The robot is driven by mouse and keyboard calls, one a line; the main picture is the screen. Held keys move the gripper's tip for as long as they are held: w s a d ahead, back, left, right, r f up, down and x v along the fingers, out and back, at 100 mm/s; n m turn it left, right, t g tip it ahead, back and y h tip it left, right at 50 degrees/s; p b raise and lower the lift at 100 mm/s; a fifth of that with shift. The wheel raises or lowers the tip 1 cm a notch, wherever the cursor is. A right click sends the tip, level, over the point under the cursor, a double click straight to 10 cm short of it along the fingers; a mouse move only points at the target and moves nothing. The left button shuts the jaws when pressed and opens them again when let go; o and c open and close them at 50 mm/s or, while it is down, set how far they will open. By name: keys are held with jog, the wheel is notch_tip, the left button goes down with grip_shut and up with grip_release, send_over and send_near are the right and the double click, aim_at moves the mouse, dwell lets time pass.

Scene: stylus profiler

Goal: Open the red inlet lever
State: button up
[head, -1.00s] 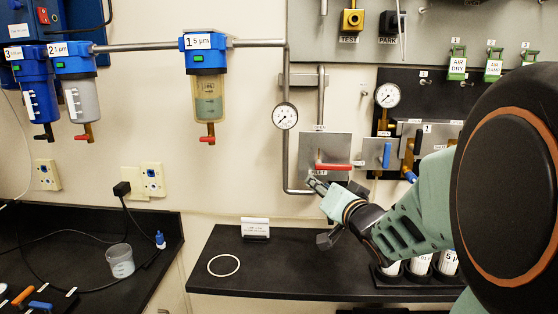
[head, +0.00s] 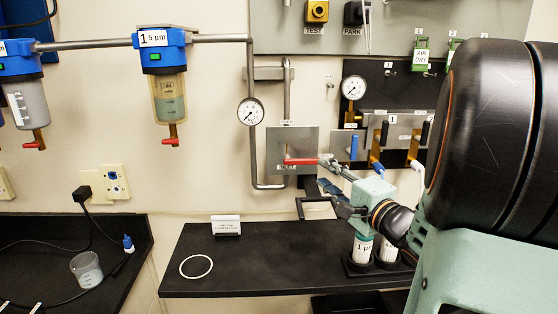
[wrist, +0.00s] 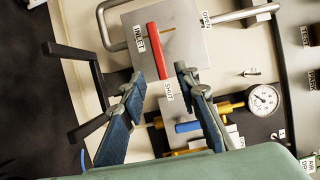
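The red inlet lever (head: 301,162) lies horizontal on a square grey plate (head: 280,140) on the wall in the head view. In the wrist view the lever (wrist: 155,47) runs from beside the INLET label toward the SHUT label (wrist: 169,91); the OPEN label (wrist: 206,18) is at the plate's far corner. My gripper (wrist: 160,74) is open, its two blue-padded fingers on either side of the lever's free end with visible gaps. In the head view my gripper (head: 328,172) is just right of the lever's tip, its fingers partly overlapping one another.
A blue lever (head: 353,146) and yellow-brass valves sit right of the plate. A gauge (head: 250,112) and bent pipe are to its left. A black angular bracket (wrist: 92,85) stands beside my gripper. White-labelled bottles (head: 361,247) stand on the black shelf (head: 245,275) below.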

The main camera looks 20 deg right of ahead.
aim_at(309, 162)
jog(key=w, duration=0.6)
jog(key=w+a, duration=0.1)
jog(key=w, duration=0.2)
jog(key=shift+c, duration=0.4)
grip_shut()
